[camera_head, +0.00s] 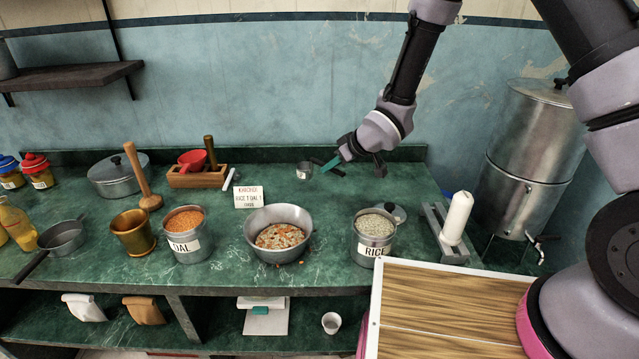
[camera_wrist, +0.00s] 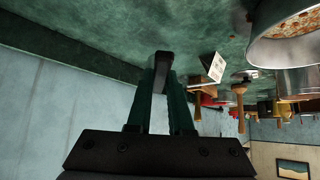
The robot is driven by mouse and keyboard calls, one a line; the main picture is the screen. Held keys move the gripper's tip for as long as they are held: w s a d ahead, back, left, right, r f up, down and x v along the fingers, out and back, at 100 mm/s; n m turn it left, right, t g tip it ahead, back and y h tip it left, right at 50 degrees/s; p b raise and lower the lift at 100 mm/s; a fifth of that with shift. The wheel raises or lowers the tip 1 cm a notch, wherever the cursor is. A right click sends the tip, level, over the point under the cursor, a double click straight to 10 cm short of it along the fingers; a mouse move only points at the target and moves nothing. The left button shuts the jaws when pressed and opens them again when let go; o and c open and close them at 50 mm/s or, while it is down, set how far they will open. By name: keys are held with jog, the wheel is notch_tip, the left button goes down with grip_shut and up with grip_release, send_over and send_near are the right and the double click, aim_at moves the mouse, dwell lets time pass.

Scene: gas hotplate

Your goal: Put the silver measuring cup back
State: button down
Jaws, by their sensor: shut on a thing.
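The silver measuring cup (camera_head: 304,171) is small, with a dark handle, at the back of the green counter. My gripper (camera_head: 328,166) is right of the cup, its teal fingers shut on the dark handle. In the wrist view the fingers (camera_wrist: 163,75) close on a dark piece, which looks like the handle end. The cup's bowl is hidden there. The cup looks upright; I cannot tell whether it touches the counter.
A steel bowl (camera_head: 279,219), a RICE tin (camera_head: 371,245) and a DAL tin (camera_head: 187,247) stand in front. A white label card (camera_head: 249,196) and wooden rack (camera_head: 198,180) are to the left. A white candle-like cylinder (camera_head: 457,218) and large steel urn (camera_head: 520,160) are to the right.

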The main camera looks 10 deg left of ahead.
jog(key=shift+f, duration=2.7)
jog(key=c, duration=0.8)
grip_release()
